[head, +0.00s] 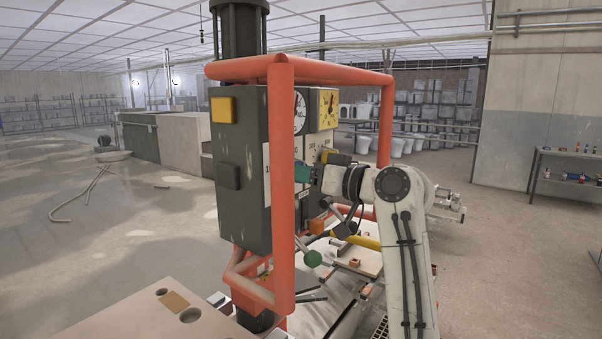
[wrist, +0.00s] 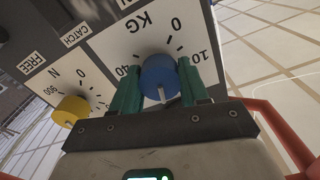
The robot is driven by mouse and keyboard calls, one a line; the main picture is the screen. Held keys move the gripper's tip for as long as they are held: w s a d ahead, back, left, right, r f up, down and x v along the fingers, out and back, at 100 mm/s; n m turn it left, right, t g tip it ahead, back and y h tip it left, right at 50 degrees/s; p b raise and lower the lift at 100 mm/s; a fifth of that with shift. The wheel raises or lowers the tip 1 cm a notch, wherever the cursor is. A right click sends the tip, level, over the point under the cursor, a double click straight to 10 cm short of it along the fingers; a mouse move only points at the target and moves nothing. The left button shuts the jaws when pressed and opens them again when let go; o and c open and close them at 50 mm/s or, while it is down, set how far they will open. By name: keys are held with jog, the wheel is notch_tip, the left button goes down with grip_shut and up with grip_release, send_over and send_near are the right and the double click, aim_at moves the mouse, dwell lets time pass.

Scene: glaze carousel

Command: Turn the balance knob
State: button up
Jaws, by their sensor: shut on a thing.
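A round blue knob (wrist: 159,78) sits on a white dial panel marked KG in the wrist view. A pale pointer mark on it points down in the picture, towards my gripper's palm. My gripper (wrist: 160,82) has its two teal fingers on either side of the knob, shut on it. No label reading "balance" is legible. In the head view my gripper (head: 303,173) reaches the panel side of the dark grey machine (head: 241,175); the blue knob is hidden there.
A yellow knob (wrist: 71,110) on a dial marked N stands left of my gripper, beside a CATCH/FREE label (wrist: 51,50). An orange-red tube frame (head: 282,190) surrounds the machine near my arm. A green ball-ended lever (head: 312,258) sits below. Open floor lies left.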

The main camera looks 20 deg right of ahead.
jog(key=shift+c, duration=1.4)
jog(key=m+p, duration=0.2)
jog(key=shift+r+m, duration=0.15)
jog(key=shift+m, duration=0.15)
jog(key=shift+m+p, duration=1.4)
jog(key=shift+m, duration=0.2)
jog(key=shift+d, duration=0.1)
jog(key=o, duration=1.1)
jog(key=shift+c, duration=0.2)
